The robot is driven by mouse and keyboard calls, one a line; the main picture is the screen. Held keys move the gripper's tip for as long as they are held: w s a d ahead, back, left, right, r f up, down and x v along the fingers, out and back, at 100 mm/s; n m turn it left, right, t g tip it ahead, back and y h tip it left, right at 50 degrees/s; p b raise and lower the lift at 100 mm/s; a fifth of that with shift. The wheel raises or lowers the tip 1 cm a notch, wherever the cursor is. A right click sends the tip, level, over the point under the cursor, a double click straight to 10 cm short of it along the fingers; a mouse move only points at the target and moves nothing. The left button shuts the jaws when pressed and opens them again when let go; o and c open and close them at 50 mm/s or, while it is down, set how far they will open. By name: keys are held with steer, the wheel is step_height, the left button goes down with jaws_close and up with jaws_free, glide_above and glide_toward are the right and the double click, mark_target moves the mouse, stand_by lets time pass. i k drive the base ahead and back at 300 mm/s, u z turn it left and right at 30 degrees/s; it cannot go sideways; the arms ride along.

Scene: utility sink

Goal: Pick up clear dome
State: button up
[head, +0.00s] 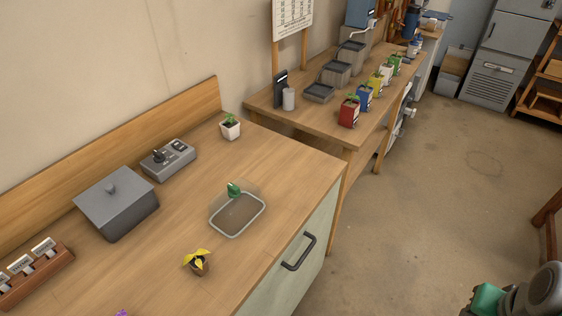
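The clear dome (238,216) sits on the wooden counter, right of its middle. It is see-through, with a pale rounded-rectangle rim and a green knob (233,188) at its upper part. The wood shows through it, and its walls are faint. Nothing is touching it. Part of my arm shows at the bottom right corner, over the floor and well apart from the dome. My gripper's fingers are not in view.
A yellow-leaved potted plant (197,262) stands in front of the dome. A white-potted seedling (230,127), a grey control box (168,158) and a grey lidded box (117,204) stand behind or left. A drawer handle (299,251) sticks out in front. Open floor lies right.

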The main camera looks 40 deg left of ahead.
mark_target(229, 217)
steer(key=i, duration=2.3)
steer(key=u, duration=5.85)
steer(key=i, duration=0.5)
steer(key=z, duration=0.05)
